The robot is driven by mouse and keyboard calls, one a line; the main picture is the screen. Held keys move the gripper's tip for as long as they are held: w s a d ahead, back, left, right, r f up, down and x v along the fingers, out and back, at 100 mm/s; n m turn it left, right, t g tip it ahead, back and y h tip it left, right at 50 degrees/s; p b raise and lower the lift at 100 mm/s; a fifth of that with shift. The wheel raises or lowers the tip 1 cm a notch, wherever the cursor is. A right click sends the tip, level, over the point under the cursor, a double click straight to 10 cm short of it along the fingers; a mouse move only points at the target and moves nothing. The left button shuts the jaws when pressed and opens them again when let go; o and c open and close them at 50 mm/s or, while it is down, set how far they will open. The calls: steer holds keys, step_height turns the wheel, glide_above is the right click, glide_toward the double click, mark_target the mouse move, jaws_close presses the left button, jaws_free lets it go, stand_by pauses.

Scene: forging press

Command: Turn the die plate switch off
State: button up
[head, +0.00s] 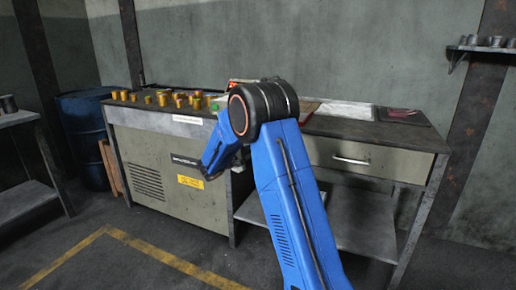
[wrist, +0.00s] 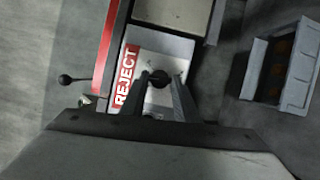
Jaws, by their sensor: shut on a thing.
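In the wrist view, the two fingers of my gripper (wrist: 162,82) reach up to a dark round knob (wrist: 160,77) and are shut on it. The knob sits on a pale plate (wrist: 165,50), beside a red label reading REJECT (wrist: 124,76). No marking naming a die plate switch is readable, so I cannot tell whether this knob is that switch.
A lever with a black ball (wrist: 65,79) sticks out left of the plate. A grey box (wrist: 300,75) stands at right. In the head view, a bench cabinet (head: 165,165) carries several brass pieces, next to a table with a drawer (head: 350,160). A blue barrel (head: 85,140) stands left.

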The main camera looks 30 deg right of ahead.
steer(key=shift+s+f+n+t+h, duration=0.15)
steer(key=shift+n+t+h, duration=0.25)
steer(key=shift+n, duration=1)
steer(key=shift+w+f+n+t+h, duration=0.1)
steer(key=shift+n+t+h, duration=0.25)
steer(key=shift+n, duration=1.05)
steer(key=shift+s+f+n+t+h, duration=0.2)
steer(key=shift+n+t, duration=0.35)
steer(key=shift+n, duration=0.85)
steer(key=shift+w+n, duration=0.15)
steer(key=shift+n, duration=0.15)
steer(key=o, duration=1)
steer(key=shift+o, duration=0.2)
steer(key=v, duration=1.7)
steer(key=shift+f, duration=0.2)
steer(key=shift+a, duration=0.1)
